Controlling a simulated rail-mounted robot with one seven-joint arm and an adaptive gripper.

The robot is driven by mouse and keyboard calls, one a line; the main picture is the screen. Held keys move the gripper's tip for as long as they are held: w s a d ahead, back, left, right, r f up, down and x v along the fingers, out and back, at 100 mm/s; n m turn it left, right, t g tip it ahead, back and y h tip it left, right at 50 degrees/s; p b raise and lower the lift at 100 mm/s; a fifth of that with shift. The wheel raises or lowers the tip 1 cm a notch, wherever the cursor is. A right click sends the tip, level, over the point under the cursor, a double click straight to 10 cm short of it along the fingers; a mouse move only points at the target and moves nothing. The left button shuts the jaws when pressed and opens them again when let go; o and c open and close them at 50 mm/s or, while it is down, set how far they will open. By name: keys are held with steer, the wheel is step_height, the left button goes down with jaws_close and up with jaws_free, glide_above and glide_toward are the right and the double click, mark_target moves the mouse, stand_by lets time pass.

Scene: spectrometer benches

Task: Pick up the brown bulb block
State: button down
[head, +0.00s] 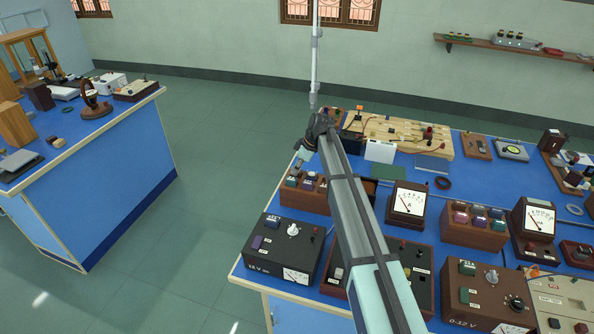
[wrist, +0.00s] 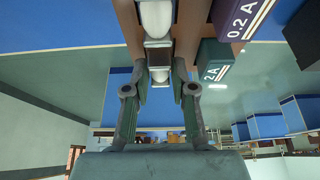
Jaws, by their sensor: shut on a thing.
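My gripper (wrist: 159,82) is shut on a small block with a brown middle and pale, whitish parts, which I take to be the brown bulb block (wrist: 158,57). One finger lies on each side of it in the wrist view. In the head view my gripper (head: 302,152) is small at the far end of my arm, by the left edge of the right bench, and the held block cannot be made out there. A brown wooden rack (wrist: 191,22) shows right around the block; whether they touch is unclear.
Beside the held block are a purple block (wrist: 238,17) marked 0.2 A and a green block (wrist: 213,62). The blue right bench (head: 335,244) is crowded with meters and a dark power supply (head: 270,262). Green floor (head: 200,180) lies clear between the benches.

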step_height(320, 180, up, 23)
steer(key=b, duration=0.3)
steer(key=shift+b, duration=0.3)
stand_by(0.3)
